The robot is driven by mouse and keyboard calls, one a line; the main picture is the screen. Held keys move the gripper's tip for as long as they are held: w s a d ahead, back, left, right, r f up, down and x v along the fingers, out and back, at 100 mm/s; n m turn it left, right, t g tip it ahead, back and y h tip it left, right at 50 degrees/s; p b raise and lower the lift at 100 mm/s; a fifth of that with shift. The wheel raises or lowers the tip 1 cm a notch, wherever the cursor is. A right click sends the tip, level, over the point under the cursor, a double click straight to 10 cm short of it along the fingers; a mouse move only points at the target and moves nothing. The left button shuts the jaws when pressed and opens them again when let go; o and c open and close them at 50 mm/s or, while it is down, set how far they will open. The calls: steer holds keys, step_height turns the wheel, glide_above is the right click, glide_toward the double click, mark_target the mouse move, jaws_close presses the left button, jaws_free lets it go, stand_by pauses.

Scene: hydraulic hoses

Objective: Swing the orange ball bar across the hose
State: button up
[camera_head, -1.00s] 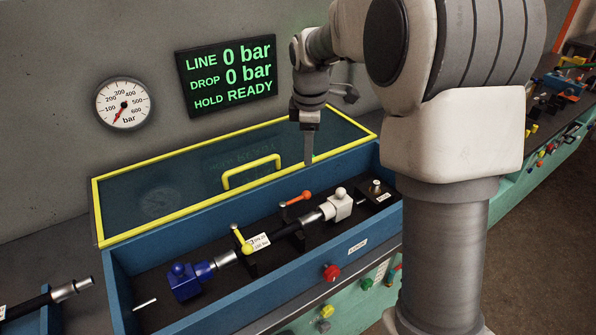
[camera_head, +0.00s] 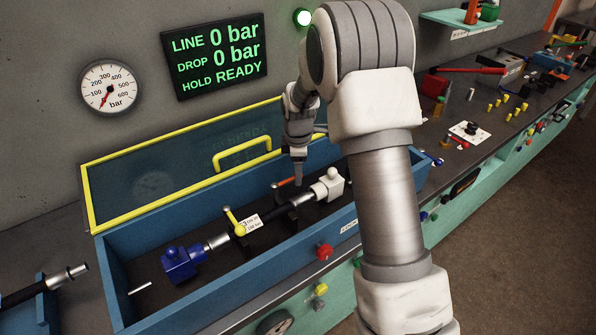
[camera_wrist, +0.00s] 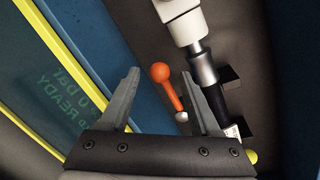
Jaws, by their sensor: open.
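The orange ball bar (camera_head: 285,183) lies on the far side of the black hose (camera_head: 273,216), beside it rather than across it. In the wrist view its orange ball (camera_wrist: 160,72) lies between my open fingertips, and its silver pivot end (camera_wrist: 181,117) is nearer the palm. The hose (camera_wrist: 216,100) runs to the right of the bar there, partly behind my right finger. My gripper (camera_head: 298,183) points down at the ball end in the head view. It is open; contact with the bar cannot be told. A yellow ball bar (camera_head: 233,221) lies across the hose farther left.
The hose lies in a blue trough (camera_head: 112,262) between a blue end fitting (camera_head: 180,264) and a white one (camera_head: 328,187). A yellow-framed clear lid (camera_head: 88,200) with a yellow handle (camera_head: 242,153) stands open behind. The wall display (camera_head: 213,56) reads 0 bar and READY.

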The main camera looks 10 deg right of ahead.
steer(key=shift+w+f, duration=0.15)
steer(key=shift+f, duration=0.45)
jaws_close()
stand_by(1.1)
